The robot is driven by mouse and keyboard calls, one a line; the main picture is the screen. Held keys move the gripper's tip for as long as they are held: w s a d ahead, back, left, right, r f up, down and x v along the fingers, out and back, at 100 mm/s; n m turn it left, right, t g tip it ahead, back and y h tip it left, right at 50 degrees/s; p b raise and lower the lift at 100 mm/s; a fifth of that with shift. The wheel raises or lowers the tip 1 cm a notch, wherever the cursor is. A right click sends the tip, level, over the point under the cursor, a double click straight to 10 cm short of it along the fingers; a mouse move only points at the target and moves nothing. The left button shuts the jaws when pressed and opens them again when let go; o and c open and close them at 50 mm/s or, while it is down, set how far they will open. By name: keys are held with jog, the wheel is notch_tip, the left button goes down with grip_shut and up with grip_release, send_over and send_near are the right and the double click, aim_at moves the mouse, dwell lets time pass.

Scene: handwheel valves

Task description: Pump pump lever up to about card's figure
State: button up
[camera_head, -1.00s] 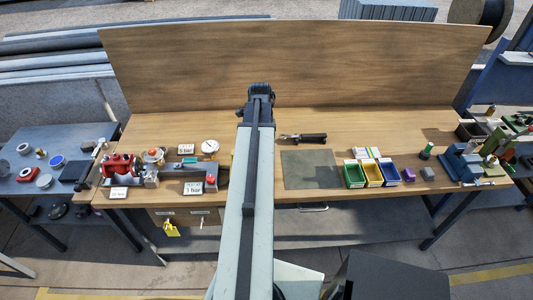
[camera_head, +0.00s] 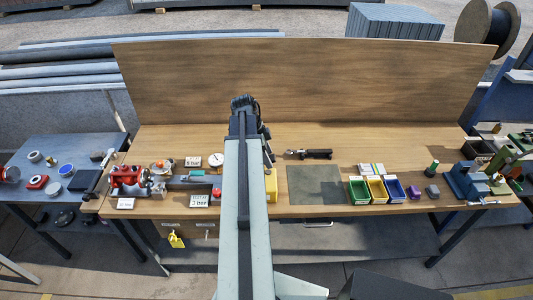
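A red machine with a grey body (camera_head: 130,178) stands at the left of the bench; it may be the pump. A dark bar with a green part (camera_head: 197,180) lies to its right. I cannot tell which part is the pump lever. A white round gauge (camera_head: 215,160) is behind the bar. Small white cards stand nearby: one behind the bar (camera_head: 193,162), one in front of it (camera_head: 199,201), and one before the red machine (camera_head: 125,203). Their figures are too small to read surely. My gripper (camera_head: 243,103) is raised before the backboard, apart from these; its fingers are unclear.
A yellow object (camera_head: 271,184) is partly behind my arm. A dark tool (camera_head: 308,154), a grey mat (camera_head: 315,185) and coloured bins (camera_head: 376,190) are to the right. A blue vise-like device (camera_head: 466,181) stands at the right end. A wooden backboard (camera_head: 350,85) rises behind.

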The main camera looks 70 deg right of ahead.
notch_tip(320, 180, up, 7)
jog(key=p, duration=0.7)
jog(key=shift+r, duration=0.1)
